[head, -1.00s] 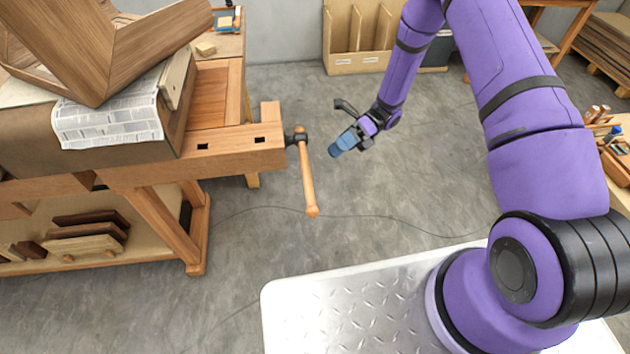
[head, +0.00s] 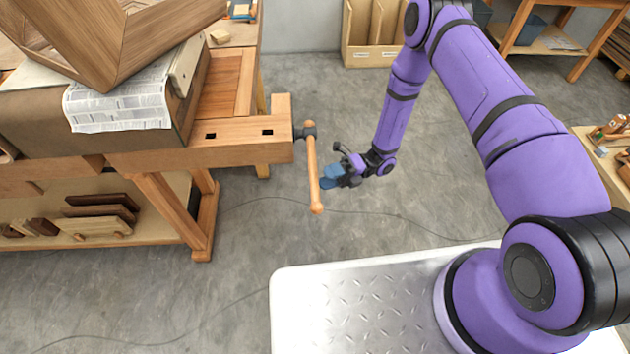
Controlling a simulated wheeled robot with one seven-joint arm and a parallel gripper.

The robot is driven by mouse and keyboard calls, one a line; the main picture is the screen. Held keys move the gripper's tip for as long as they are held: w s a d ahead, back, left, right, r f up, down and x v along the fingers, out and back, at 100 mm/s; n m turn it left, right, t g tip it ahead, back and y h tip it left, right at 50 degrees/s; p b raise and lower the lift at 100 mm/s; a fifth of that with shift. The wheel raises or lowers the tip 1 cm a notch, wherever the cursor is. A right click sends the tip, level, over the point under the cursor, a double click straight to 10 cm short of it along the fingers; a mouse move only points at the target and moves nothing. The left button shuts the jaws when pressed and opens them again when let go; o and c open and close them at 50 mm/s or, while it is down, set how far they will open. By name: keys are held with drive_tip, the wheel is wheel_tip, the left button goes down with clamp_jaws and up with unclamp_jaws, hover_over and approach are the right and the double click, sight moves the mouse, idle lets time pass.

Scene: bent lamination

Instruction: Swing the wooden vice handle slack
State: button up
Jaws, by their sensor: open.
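The wooden vice handle (head: 313,175) hangs nearly upright from the dark metal vice screw (head: 304,132) at the right end of the wooden workbench (head: 235,140). It has a round knob at each end, and most of its length is below the screw. My gripper (head: 327,180) is at the end of my purple arm, just right of the handle's lower half, with its blue fingers pointing left toward it. The gripper is open. From this view I cannot tell whether the fingers touch the handle or how they lie in depth around it.
A bent wooden piece (head: 110,45) rests on newspaper (head: 120,105) on the bench. Boards (head: 100,215) lie on the shelf below. A wooden divider box (head: 372,35) stands at the back wall. Grey floor around the handle is clear apart from a thin cable (head: 400,225).

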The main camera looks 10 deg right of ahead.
sight(315, 182)
drive_tip(key=shift+x, duration=2.25)
clamp_jaws()
